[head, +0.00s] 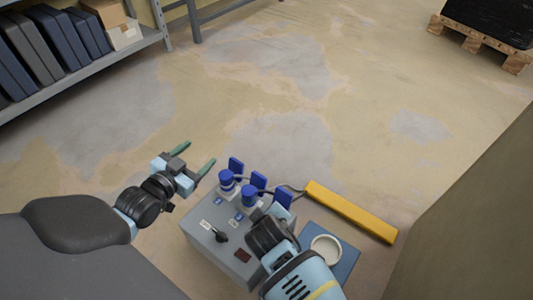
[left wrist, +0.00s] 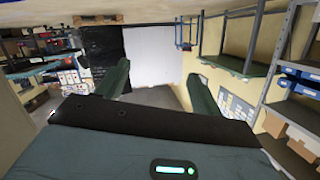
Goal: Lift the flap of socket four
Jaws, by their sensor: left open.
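A grey socket box (head: 194,231) stands at the lower middle of the head view. Several blue flaps stand up along its far edge, among them a left one (head: 236,165), a middle one (head: 259,180) and a right one (head: 283,196). Blue plugs sit in two sockets, a left plug (head: 226,181) and a right plug (head: 248,196). My right arm hides the box's right part, and I cannot tell which socket is four. My left gripper (head: 201,152) is open and empty, apart from the box at its far left; its spread fingers also show in the left wrist view (left wrist: 160,78). My right gripper's fingers are hidden.
A yellow bar (head: 350,211) lies right of the box, with dark cables near it. A blue panel (head: 345,268) bears a white round item (head: 326,248). A shelf (head: 90,66) stands at upper left, a pallet (head: 480,39) at upper right. The floor beyond the box is clear.

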